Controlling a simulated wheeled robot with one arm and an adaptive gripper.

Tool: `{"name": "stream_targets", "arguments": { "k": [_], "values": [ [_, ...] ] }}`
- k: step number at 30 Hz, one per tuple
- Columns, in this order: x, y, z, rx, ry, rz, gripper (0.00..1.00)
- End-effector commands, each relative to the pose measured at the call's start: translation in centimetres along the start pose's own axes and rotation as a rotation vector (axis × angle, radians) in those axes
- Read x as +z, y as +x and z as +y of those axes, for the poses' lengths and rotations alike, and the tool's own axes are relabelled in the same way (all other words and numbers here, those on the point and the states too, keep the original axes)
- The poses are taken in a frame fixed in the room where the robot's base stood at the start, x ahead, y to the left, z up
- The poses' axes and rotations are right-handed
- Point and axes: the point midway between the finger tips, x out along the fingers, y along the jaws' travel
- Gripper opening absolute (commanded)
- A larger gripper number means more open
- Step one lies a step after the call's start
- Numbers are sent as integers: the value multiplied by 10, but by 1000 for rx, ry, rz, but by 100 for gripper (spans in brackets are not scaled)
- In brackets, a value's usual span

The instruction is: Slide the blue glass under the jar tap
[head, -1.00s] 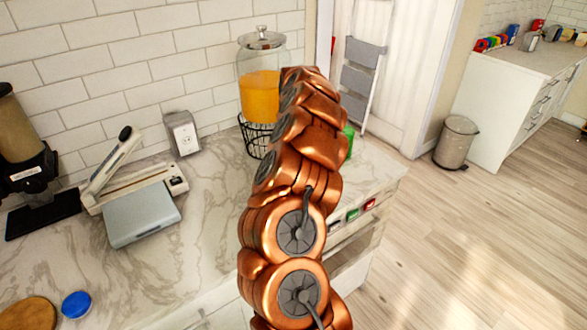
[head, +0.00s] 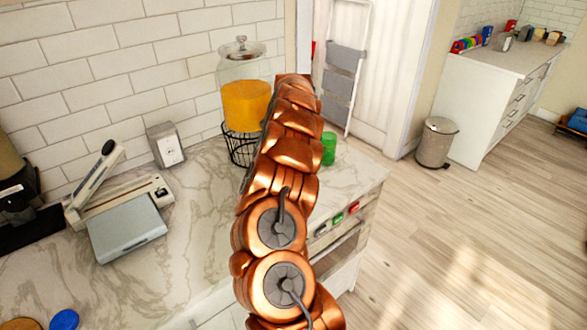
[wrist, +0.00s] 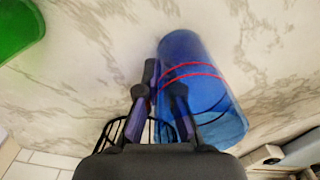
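The blue glass (wrist: 200,85), with red bands, shows in the wrist view, right of the fingers. In the head view it is hidden, likely by my arm. My gripper (wrist: 164,82) has its two fingers fairly close together with a small gap between the tips. The right finger overlaps the glass's left side; I cannot tell whether it touches or pinches it. The glass jar (head: 246,100) with orange liquid stands on a black wire stand (head: 241,150) against the wall. The stand also shows low in the wrist view (wrist: 118,130). The jar tap is not visible.
A green glass (head: 328,148) stands right of my arm on the marble counter, near its right end; green also shows in the wrist view (wrist: 15,28). A grey scale-like device (head: 125,232) and a grey box (head: 166,145) stand left. Counter between them and the stand is clear.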

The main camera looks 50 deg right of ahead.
Motion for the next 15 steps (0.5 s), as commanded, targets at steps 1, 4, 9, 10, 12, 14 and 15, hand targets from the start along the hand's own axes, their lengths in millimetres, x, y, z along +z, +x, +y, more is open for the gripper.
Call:
{"name": "stream_targets", "arguments": {
  "k": [1, 4, 9, 10, 12, 14, 15],
  "values": [
    [0, 0, 0, 0, 0, 0, 0],
    [0, 0, 0, 0, 1, 0, 13],
    [1, 0, 1, 0, 2, 0, 31],
    [1, 0, 1, 0, 2, 0, 34],
    [1, 0, 1, 0, 2, 0, 35],
    [1, 0, 1, 0, 2, 0, 35],
    [1, 0, 1, 0, 2, 0, 35]
  ]
}}
